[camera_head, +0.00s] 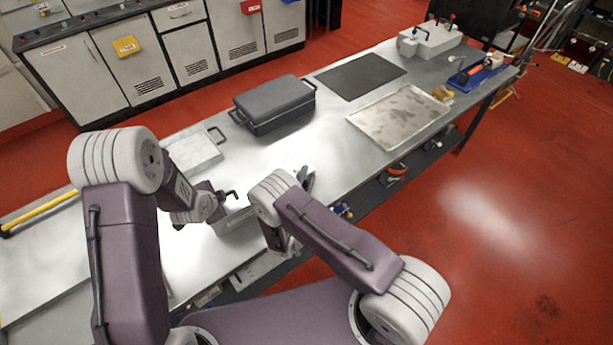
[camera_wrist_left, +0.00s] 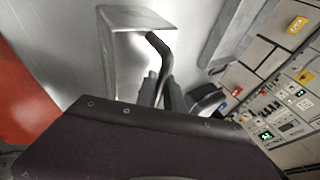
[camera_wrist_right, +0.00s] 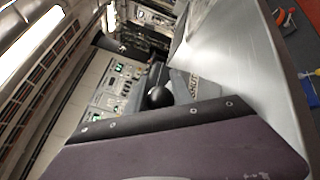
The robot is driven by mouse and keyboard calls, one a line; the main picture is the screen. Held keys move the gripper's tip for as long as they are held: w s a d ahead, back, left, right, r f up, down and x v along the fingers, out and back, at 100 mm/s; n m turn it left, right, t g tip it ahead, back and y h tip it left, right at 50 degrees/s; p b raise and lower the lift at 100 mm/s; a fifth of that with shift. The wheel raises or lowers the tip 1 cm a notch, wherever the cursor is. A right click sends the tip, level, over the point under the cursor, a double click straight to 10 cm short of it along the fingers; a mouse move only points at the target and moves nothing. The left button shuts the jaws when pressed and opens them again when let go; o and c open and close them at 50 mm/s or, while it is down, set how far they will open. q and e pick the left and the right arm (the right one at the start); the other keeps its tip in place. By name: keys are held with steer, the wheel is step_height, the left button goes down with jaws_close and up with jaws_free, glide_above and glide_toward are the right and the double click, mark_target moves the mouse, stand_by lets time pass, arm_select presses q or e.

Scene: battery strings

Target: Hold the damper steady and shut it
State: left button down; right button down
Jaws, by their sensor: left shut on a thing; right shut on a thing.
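The damper is a grey metal box (camera_head: 236,219) on the steel bench, with a bent black handle (camera_head: 231,194) on top; my right arm hides part of it. The left wrist view shows the box (camera_wrist_left: 140,18) and the black handle (camera_wrist_left: 160,45). My left gripper (camera_head: 221,199) is shut on the handle; its dark fingers (camera_wrist_left: 159,90) sit around the handle's lower part. My right gripper (camera_head: 306,177) is shut on part of the damper, mostly hidden behind my arm. The right wrist view shows a round black knob (camera_wrist_right: 158,97) close to that gripper.
Behind the damper stand a dark lidded case (camera_head: 273,103) and a pale box (camera_head: 193,149) with a handle. Farther right are a black mat (camera_head: 360,76), a metal tray (camera_head: 400,115) and a grey device (camera_head: 430,40). A yellow bar (camera_head: 40,212) lies at left.

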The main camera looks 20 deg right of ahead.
stand_by(0.3)
steer(key=shift+w+d+n+t+y, duration=0.2)
steer(key=shift+d+n+t+y, duration=0.2)
steer(key=shift+n+y, duration=0.55)
steer(key=shift+w+d+n+t+y, duration=0.35)
steer(key=shift+n+y, duration=0.25)
steer(key=shift+y, duration=0.65)
steer(key=shift+w+d+n+t+y, duration=0.1)
steer(key=shift+d+n+t+y, duration=0.3)
steer(key=shift+n+y, duration=0.55)
steer(key=shift+a, duration=0.1)
